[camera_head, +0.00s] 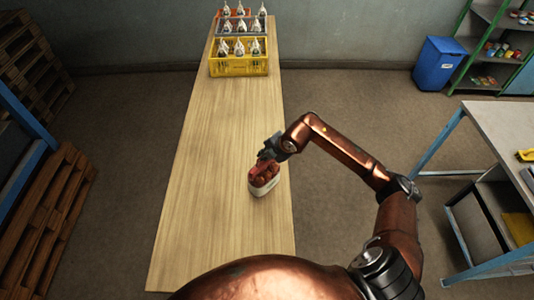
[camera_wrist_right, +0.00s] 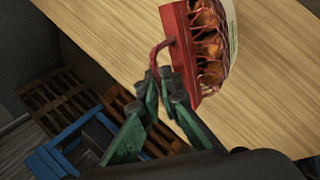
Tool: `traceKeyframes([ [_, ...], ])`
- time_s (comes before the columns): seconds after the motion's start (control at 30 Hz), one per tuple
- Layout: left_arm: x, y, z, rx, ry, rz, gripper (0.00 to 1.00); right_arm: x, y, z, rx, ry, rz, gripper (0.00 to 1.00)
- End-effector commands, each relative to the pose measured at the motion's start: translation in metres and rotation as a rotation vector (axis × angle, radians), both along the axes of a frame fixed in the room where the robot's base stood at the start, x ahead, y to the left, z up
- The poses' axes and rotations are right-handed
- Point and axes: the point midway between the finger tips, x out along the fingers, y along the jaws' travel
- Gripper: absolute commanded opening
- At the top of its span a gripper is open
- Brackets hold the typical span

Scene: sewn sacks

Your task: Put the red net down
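The red net (camera_head: 263,177) is a small mesh sack of reddish-brown round contents, with a pale band low on it. It is over the right side of the long wooden table (camera_head: 215,135); whether its base touches the top is hard to tell. In the right wrist view the net (camera_wrist_right: 208,45) has a red top strip with a red loop handle. My right gripper (camera_head: 268,153), with green fingers in the wrist view (camera_wrist_right: 160,82), is shut on the loop at the net's top. My left gripper is not in view.
A yellow crate (camera_head: 239,66) of white-topped sacks stands at the table's far end, with other crates behind it. The table between crate and net is bare. A blue bin (camera_head: 437,64), a workbench (camera_head: 502,125) and wooden pallets (camera_head: 50,215) stand off the table.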

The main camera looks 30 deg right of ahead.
Motion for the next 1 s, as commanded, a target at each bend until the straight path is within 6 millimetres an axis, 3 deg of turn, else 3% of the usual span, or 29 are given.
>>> traceKeyframes([
  [0.3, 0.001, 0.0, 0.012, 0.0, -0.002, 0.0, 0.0, 0.005, 0.005, -0.031, 0.002, -0.005, 0.001, 0.0],
  [0.67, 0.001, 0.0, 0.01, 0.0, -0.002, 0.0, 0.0, 0.006, 0.005, -0.036, 0.003, -0.007, 0.001, 0.0],
  [0.7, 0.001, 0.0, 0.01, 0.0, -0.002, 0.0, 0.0, 0.004, 0.004, -0.039, -0.001, 0.0, 0.001, 0.06],
  [0.9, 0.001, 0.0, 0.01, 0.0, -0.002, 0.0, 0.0, 0.004, 0.004, -0.039, -0.001, 0.0, 0.001, 0.2],
  [1.0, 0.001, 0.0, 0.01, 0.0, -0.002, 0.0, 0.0, 0.004, 0.004, -0.039, -0.001, 0.0, 0.001, 0.22],
])
